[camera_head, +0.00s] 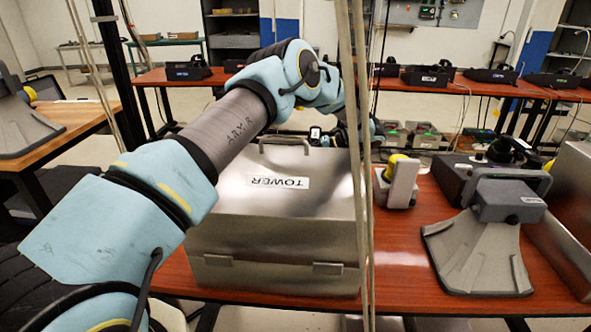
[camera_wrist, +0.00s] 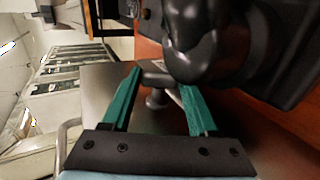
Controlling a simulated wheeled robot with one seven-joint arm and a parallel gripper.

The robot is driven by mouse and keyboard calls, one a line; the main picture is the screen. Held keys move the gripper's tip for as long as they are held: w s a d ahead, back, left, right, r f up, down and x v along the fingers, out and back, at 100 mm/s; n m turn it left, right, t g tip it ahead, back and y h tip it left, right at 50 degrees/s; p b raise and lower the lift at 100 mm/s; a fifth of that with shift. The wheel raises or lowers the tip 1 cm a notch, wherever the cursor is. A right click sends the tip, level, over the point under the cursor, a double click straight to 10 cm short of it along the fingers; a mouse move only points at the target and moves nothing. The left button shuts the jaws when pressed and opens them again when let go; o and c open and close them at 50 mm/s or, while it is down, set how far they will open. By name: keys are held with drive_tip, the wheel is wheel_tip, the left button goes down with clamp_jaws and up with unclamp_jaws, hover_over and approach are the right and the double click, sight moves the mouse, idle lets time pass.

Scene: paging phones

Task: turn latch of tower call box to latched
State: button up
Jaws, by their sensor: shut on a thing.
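The tower call box (camera_head: 270,235) is a brushed-metal case with a white TOWER label, upside down, standing on the red-brown table. My arm reaches over it from the left to its far side, so my gripper is hidden in the head view. In the wrist view my gripper (camera_wrist: 160,80) has two green fingers on either side of a small grey metal latch (camera_wrist: 156,99), shut on it. The latch stands out from a plain metal face (camera_wrist: 95,85) of the box. The latch's exact angle is hard to tell.
A large dark rounded part (camera_wrist: 205,45) is close beside the right finger. In the head view a grey device with a yellow knob (camera_head: 400,180) and a grey horn speaker (camera_head: 480,245) stand right of the box. Cables hang in front of it.

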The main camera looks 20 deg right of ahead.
idle(0.3)
drive_tip(key=o, duration=1.4)
drive_tip(key=shift+b+v, duration=2.05)
drive_tip(key=shift+v, duration=3.3)
